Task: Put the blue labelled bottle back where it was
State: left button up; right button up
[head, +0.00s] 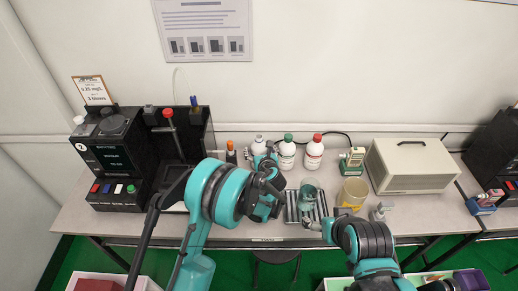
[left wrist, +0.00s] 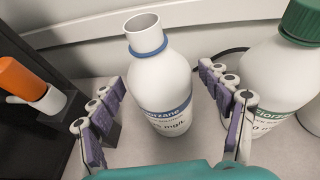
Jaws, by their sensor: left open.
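The blue labelled bottle (left wrist: 162,85) is white, with a blue ring at its uncapped neck and a blue label band. It stands upright on the table between the spread fingers of my left gripper (left wrist: 165,112), with gaps on both sides. In the head view the bottle (head: 258,144) shows at the back of the table, partly hidden by my left gripper (head: 266,160). My right gripper (head: 313,224) is low at the front of a dark ribbed tray (head: 291,212); its fingers are too small to read.
A green-capped bottle (head: 287,153) and a red-capped bottle (head: 314,150) stand right of the blue one. An orange-capped vial (head: 231,152) is left. A clear beaker (head: 308,192) stands by the tray. A beige box (head: 415,168) and black tester (head: 118,150) flank the table.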

pick_arm(q)
jog(key=p+v, duration=0.2)
jog(key=v, duration=0.9)
jog(key=s+a+r+n+g, duration=0.2)
jog(key=s+a+r+n, duration=0.3)
jog(key=a+n, duration=0.3)
jog(key=s+a+r+n+g, duration=0.2)
jog(key=s+a+r+n, duration=0.35)
jog(key=a+n, duration=0.2)
jog(key=s+a+r+n+g+h, duration=0.1)
jog(key=s+a+n, duration=0.3)
jog(key=s+n, duration=1.4)
jog(key=shift+s+a+g+h, duration=0.25)
jog(key=shift+g+h, duration=0.35)
jog(key=shift+h, duration=0.2)
